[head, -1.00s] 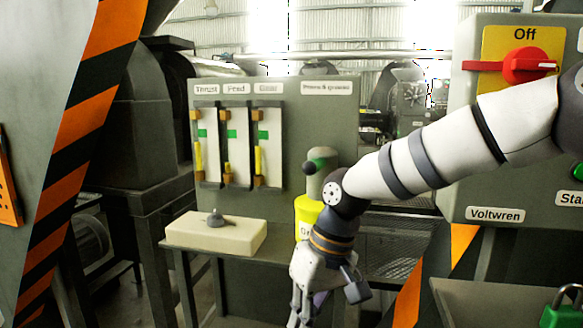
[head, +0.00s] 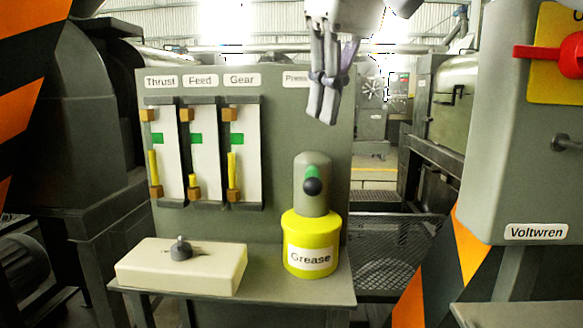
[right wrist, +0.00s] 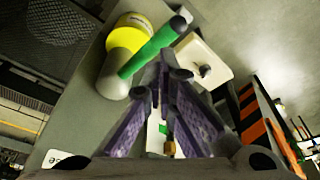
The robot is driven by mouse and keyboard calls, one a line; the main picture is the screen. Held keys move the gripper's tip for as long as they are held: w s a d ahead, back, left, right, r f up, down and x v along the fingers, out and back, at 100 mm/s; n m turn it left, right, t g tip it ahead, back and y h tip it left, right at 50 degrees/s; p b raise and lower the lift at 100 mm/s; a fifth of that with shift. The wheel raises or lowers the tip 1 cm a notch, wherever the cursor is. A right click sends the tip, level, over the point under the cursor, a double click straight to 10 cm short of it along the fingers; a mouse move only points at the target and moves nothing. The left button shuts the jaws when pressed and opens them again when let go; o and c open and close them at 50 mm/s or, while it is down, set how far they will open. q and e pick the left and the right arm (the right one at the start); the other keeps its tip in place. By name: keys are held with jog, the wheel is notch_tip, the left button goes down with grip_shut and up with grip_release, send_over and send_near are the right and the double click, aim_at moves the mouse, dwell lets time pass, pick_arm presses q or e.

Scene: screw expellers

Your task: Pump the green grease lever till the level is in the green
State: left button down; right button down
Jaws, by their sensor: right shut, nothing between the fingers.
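The yellow grease pot (head: 297,236) labelled Grease stands on the bench with a grey pump head (head: 321,200). Its green lever (head: 311,173) ends in a black knob and points toward me; the lever (right wrist: 152,50) shows at full length in the right wrist view. Gauges labelled Thrust (head: 170,166), Feed (head: 208,166) and Gear (head: 249,166) have yellow columns whose tops lie below the green bands; Feed is lowest. My right gripper (head: 325,112) is shut and empty, pointing down above the pump in the head view, not touching the lever. My left gripper is out of view.
A cream box (head: 215,275) with a grey knob sits left of the pot on the bench (head: 300,303). A grey panel (head: 270,120) stands behind. A cabinet (head: 500,150) with a red switch is at the right. Striped posts flank the bench.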

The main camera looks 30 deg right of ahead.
aim_at(315, 175)
jog(key=x, duration=0.6)
jog(key=shift+s+f+b, duration=0.1)
jog(key=shift+s+b, duration=0.1)
jog(key=shift+b, duration=0.1)
jog(key=shift+f, duration=0.45)
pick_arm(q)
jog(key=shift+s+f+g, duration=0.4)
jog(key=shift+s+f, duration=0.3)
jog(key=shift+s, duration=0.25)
pick_arm(e)
jog(key=shift+r, duration=0.1)
